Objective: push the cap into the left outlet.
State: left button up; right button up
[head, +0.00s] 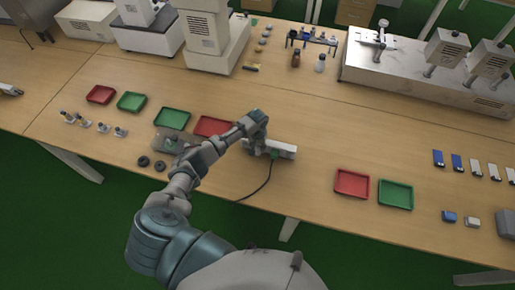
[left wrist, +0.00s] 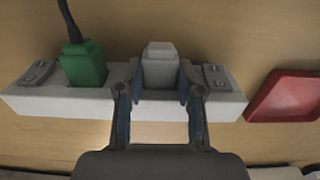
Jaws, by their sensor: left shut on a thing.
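The white power strip (head: 285,150) lies on the table near its front edge; it also crosses the left wrist view (left wrist: 120,105). A green plug (left wrist: 82,65) with a black cord sits in the strip; it also shows in the head view (head: 275,153). The light grey cap (left wrist: 160,66) is between the fingers of my left gripper (left wrist: 160,85), at the strip's left part as the head view shows it. My left gripper (head: 254,143) is shut on the cap. The outlet under the cap is hidden, and I cannot tell how deep the cap sits. My right gripper is not in view.
A red tray (head: 213,127) is close to the strip's left end. Another red tray (head: 352,184) and a green tray (head: 396,195) lie to the right. The black cord (head: 258,190) runs to the table's front edge. Bare table lies behind the strip.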

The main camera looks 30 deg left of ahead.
pick_arm(q)
jog(key=shift+w, duration=0.15)
jog(key=o, duration=1)
jog(key=shift+r, duration=0.15)
